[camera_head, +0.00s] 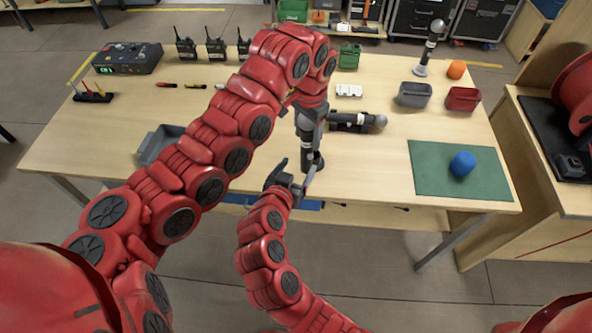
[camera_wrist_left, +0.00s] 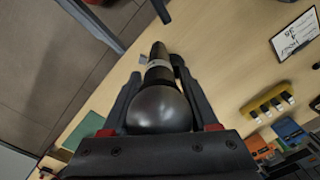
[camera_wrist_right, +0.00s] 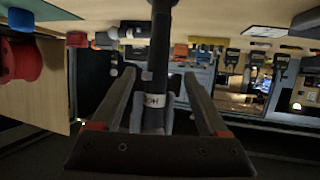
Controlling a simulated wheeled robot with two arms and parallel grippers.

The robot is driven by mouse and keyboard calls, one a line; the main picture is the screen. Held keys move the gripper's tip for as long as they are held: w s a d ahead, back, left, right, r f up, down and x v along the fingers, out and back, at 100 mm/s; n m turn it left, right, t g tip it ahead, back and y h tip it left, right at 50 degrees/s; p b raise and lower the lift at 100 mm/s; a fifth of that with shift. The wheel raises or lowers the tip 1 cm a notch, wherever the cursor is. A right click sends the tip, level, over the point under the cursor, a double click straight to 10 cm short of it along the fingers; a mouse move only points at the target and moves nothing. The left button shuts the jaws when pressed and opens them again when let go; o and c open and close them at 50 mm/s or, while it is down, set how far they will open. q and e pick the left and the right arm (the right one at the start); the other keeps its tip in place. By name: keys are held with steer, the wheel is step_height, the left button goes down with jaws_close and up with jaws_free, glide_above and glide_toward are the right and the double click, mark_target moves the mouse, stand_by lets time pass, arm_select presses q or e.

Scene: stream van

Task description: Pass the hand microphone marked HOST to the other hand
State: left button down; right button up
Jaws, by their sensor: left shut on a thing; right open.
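The hand microphone (camera_head: 306,138) hangs upright above the table's front part, its round grey head at the top. My left gripper (camera_head: 311,112) is shut on it near the head; the left wrist view shows the head (camera_wrist_left: 158,108) close up between the fingers. My right gripper (camera_head: 299,168) is open at the lower handle. In the right wrist view the dark handle (camera_wrist_right: 158,60) runs between the spread fingers, with a white band on which part of a label, like "HO", can be read. I cannot tell whether a right finger touches it.
Another microphone (camera_head: 378,121) lies behind on the table, and one stands upright (camera_head: 430,48) at the back. A grey tray (camera_head: 153,146) is at left. Grey (camera_head: 413,95) and red (camera_head: 463,99) bins stand at right.

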mark_target(309, 149)
steer(key=x, duration=1.1)
steer(key=shift+s, duration=0.1)
arm_select(q)
steer(key=shift+d, duration=0.1)
arm_select(e)
jaws_close()
arm_select(q)
steer(key=shift+c, duration=0.4)
jaws_free()
steer(key=shift+r, duration=0.15)
